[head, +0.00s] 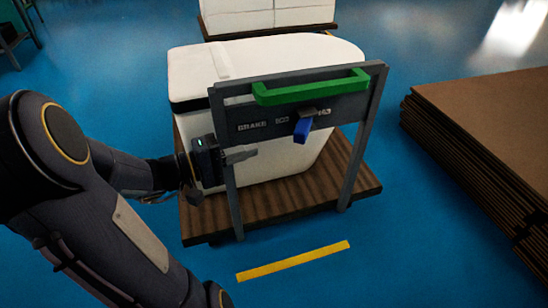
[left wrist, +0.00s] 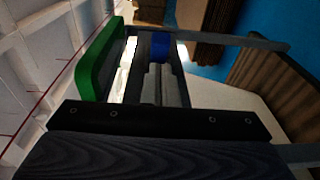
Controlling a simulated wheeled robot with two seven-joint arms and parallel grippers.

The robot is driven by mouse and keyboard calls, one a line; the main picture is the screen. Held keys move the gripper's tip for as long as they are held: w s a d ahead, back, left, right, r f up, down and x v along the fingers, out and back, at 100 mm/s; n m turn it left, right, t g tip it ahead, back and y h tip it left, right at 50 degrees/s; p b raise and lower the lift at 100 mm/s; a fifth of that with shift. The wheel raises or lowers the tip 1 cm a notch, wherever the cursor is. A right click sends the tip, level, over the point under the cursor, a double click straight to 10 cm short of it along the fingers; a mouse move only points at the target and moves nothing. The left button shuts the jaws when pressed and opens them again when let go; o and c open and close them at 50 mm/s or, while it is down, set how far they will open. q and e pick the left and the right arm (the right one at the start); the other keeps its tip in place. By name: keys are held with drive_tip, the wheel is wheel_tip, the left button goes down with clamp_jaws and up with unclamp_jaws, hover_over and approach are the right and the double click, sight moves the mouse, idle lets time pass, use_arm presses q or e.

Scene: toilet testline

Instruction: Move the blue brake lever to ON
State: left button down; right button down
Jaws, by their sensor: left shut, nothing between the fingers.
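The blue brake lever (head: 302,130) hangs from a grey mount on the dark crossbar of the cart frame (head: 262,117), pointing down and slightly left. The crossbar carries the word BRAKE and further lettering, partly covered by the lever mount. My left gripper (head: 250,154) is shut and empty, in front of the frame, below and to the left of the lever, and apart from it. In the left wrist view the blue lever (left wrist: 161,48) shows beyond the shut fingers (left wrist: 158,72). My right gripper is not in view.
A green handle (head: 310,90) runs along the frame's top; it shows in the left wrist view (left wrist: 98,65). A white toilet (head: 270,58) stands behind on a brown slatted pallet (head: 290,200). Brown stacked sheets (head: 490,130) lie right. Blue floor with a yellow stripe (head: 293,261) is clear in front.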

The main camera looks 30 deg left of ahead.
sight(303, 128)
use_arm(q)
drive_tip(key=shift+w+a+f+t+y, duration=0.1)
drive_tip(key=shift+a+f+t+y, duration=0.15)
drive_tip(key=shift+a, duration=0.2)
drive_tip(key=shift+a+f+t+y, duration=0.15)
drive_tip(key=shift+a+f+t, duration=0.1)
drive_tip(key=shift+a, duration=0.2)
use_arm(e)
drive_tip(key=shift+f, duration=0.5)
use_arm(q)
drive_tip(key=shift+n, duration=0.3)
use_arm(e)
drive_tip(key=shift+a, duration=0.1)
